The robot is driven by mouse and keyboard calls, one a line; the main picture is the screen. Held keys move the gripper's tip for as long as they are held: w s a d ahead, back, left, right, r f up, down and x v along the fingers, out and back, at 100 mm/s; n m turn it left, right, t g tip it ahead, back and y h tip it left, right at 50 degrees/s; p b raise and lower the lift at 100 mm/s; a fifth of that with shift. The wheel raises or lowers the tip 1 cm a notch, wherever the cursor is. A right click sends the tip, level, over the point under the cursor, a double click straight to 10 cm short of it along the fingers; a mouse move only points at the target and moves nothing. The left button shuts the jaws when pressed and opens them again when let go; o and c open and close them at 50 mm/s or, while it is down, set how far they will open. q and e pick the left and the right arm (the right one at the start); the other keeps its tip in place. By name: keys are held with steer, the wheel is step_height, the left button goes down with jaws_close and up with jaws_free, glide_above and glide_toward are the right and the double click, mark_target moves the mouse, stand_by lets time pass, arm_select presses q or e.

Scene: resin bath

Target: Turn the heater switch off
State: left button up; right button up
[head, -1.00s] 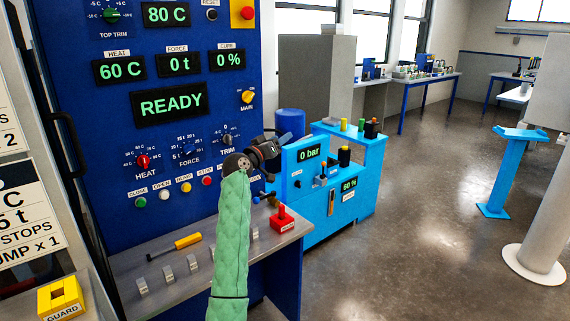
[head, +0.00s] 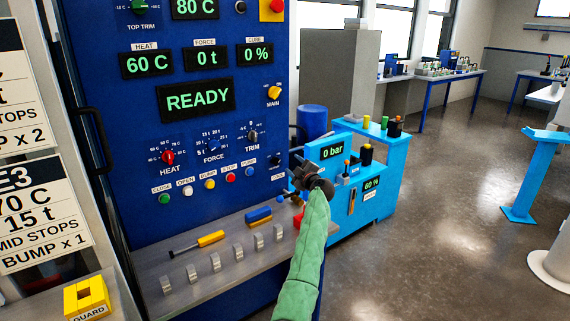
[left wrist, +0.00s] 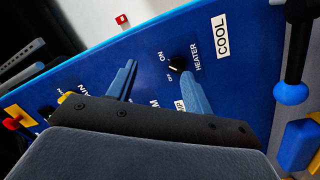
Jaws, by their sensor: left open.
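The heater switch (left wrist: 176,66) shows in the left wrist view as a small black knob on the blue panel, with ON and OFF marks and a HEATER label beside it. Its exact setting is too small to tell. My left gripper (left wrist: 162,86) is open, its two blue-grey fingers apart; the switch lies just beyond the gap, nearer the right finger. Nothing is between the fingers. In the head view my left gripper (head: 309,177) is at the lower right edge of the press panel, and I cannot make out the heater switch there. My right gripper is not in view.
The blue panel (head: 130,110) reads READY. Its knobs and coloured buttons are left of my gripper. A ledge (head: 150,270) below carries a yellow-handled tool (head: 205,240) and a blue-and-yellow block (head: 258,217). A light-blue pump unit (head: 345,215) stands close behind my gripper.

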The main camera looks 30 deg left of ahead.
mark_target(278, 162)
arm_select(q)
steer(key=a+g, duration=0.1)
steer(key=a, duration=0.1)
steer(key=a+p, duration=0.1)
steer(key=a, duration=0.2)
steer(key=a+f+g, duration=0.1)
steer(key=a, duration=0.2)
steer(key=shift+w+a+m+g+p, duration=0.15)
steer(key=shift+w+m+g+p, duration=0.15)
steer(key=shift+p, duration=0.05)
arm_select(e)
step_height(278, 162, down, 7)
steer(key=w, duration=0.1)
arm_select(q)
steer(key=shift+f, duration=0.1)
steer(key=shift+c, duration=0.2)
steer(key=c, duration=0.9)
